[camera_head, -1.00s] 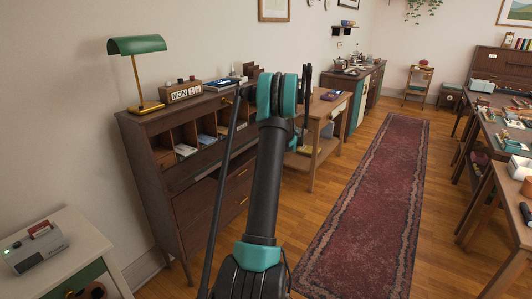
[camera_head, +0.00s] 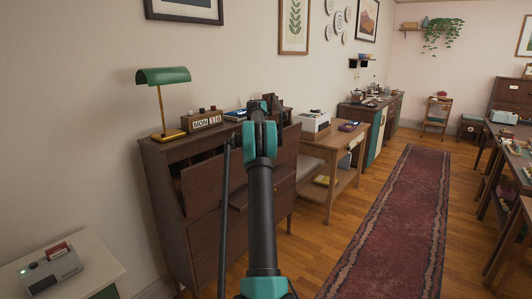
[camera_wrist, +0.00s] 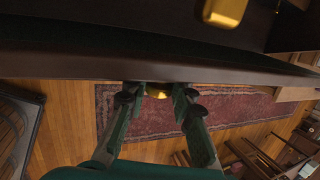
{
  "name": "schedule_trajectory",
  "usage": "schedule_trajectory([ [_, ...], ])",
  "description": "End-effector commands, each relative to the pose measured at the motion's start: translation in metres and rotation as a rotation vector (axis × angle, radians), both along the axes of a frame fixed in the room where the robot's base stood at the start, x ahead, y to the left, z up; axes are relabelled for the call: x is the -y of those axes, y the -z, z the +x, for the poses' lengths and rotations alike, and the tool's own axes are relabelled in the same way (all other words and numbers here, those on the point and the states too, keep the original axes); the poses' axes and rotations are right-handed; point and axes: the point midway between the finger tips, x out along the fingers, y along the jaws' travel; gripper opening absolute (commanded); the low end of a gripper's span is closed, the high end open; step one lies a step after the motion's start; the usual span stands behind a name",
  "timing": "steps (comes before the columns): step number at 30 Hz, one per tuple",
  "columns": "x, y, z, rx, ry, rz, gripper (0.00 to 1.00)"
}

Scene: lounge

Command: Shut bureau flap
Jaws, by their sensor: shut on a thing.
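The dark wooden bureau (camera_head: 160,215) stands against the wall at left in the head view. Its flap (camera_head: 205,185) is tilted upward and hides most of the pigeonholes, with a dark gap still visible above its left end. In the wrist view the flap's edge (camera_wrist: 80,63) runs across the top. A brass knob (camera_wrist: 158,92) shows at that edge, between the fingertips of my gripper (camera_wrist: 157,98), which is shut on it. In the head view my arm covers the flap's middle, and the fingers are hidden.
A green lamp (camera_head: 163,76) and a block calendar (camera_head: 203,121) stand on the bureau top. A wooden side table (camera_head: 330,145) is to its right. A white cabinet (camera_head: 88,262) is at front left. The floor along the red rug (camera_head: 400,215) is clear.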

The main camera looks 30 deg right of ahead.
Motion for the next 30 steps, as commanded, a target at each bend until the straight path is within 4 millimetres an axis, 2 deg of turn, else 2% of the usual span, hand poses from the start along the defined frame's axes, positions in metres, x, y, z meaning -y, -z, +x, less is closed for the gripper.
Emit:
schedule_trajectory([
  [3,-0.005,-0.003,0.013,0.006,-0.001,0.000,0.00],
  [9,-0.010,-0.004,0.025,0.008,0.000,0.001,0.00],
  [26,-0.012,-0.005,0.030,0.009,0.000,0.003,0.00],
  [27,-0.012,-0.005,0.030,0.009,0.000,0.003,0.25],
  [30,-0.012,-0.005,0.029,0.008,0.001,0.002,0.38],
])
